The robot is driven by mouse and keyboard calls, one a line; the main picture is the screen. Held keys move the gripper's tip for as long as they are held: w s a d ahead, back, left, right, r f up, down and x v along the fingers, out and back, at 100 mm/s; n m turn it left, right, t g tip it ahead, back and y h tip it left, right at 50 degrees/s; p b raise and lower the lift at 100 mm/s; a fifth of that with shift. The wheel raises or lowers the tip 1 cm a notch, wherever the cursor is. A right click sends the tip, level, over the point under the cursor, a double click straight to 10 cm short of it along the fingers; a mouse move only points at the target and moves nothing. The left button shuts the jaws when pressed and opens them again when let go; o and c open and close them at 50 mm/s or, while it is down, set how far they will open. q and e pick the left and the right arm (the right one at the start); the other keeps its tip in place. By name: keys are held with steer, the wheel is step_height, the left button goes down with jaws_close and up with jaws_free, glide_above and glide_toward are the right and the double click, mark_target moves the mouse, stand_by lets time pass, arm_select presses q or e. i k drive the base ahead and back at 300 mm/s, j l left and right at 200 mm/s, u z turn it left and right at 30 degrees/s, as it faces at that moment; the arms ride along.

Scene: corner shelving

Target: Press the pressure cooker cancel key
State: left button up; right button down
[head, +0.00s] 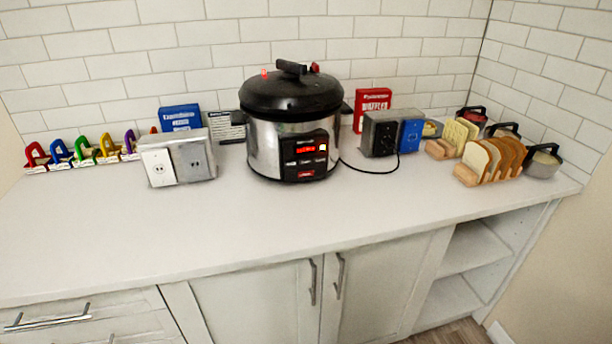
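The pressure cooker (262,150) stands upright on the white counter, a little left of the picture's middle. It has a steel body and a black lid (290,95) with a handle on top. Its black control panel (289,172) faces me, with a lit red display (306,149) and small keys below. A red key (306,174) sits at the bottom of the panel; its label is too small to read, so I cannot tell if it is the cancel key. Neither of my grippers is in view.
An outlet box (160,168) stands left of the cooker, and a dark box with a blue plate (410,136) stands right. A black cord (370,172) lies on the counter. Bread slices (474,163) and small pans (543,162) fill the right end. The counter's front (250,225) is clear.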

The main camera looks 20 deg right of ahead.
mark_target(307, 173)
steer(key=l+u, duration=0.75)
steer(key=l, duration=0.3)
steer(key=k+l+u, duration=0.15)
steer(key=l+u, duration=0.25)
steer(key=l, duration=0.1)
